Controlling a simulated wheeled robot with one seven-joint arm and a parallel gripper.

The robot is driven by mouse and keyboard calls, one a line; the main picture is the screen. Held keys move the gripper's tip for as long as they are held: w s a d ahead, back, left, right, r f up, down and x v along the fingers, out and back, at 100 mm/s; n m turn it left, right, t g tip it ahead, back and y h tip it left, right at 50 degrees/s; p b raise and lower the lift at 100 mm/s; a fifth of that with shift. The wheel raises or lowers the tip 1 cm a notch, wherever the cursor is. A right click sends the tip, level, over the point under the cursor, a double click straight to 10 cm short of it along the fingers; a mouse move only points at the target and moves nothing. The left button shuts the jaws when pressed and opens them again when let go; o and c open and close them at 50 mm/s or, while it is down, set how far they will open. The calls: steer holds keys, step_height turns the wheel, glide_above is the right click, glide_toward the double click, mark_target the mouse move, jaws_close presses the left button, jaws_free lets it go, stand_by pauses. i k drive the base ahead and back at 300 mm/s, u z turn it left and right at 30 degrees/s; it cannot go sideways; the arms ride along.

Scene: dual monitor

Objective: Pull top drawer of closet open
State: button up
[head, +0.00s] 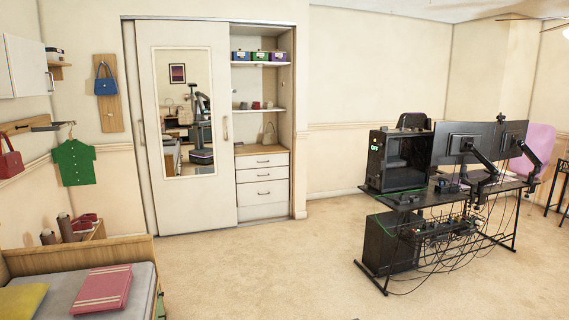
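The closet (298,120) stands against the back wall with its right section open. A white stack of drawers sits low in that section, under a wooden top. The top drawer (275,161) is closed, flush with the drawers below, and has a small dark handle in its middle. The drawers beneath it (278,188) are closed too. A white sliding door with a mirror (160,120) covers the left section. My gripper is not directly in view; my body shows small in the mirror, where the gripper cannot be made out.
Open carpet (270,265) lies before the closet. A bed (60,275) with a folded pink blanket (103,289) is at the lower left. A black desk (440,200) with monitors, a computer tower and hanging cables stands at the right. Boxes (258,56) and cups sit on the closet shelves.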

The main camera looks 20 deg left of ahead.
mark_target(268, 160)
steer(key=u, duration=0.25)
steer(key=i, duration=0.75)
steer(key=u, duration=0.75)
steer(key=i, duration=1.6)
steer(key=u, duration=0.75)
steer(key=i, duration=3.25)
steer(key=z, duration=0.25)
steer(key=i, duration=1.55)
steer(key=z, duration=1.05)
steer(key=i, duration=1.8)
steer(key=z, duration=0.65)
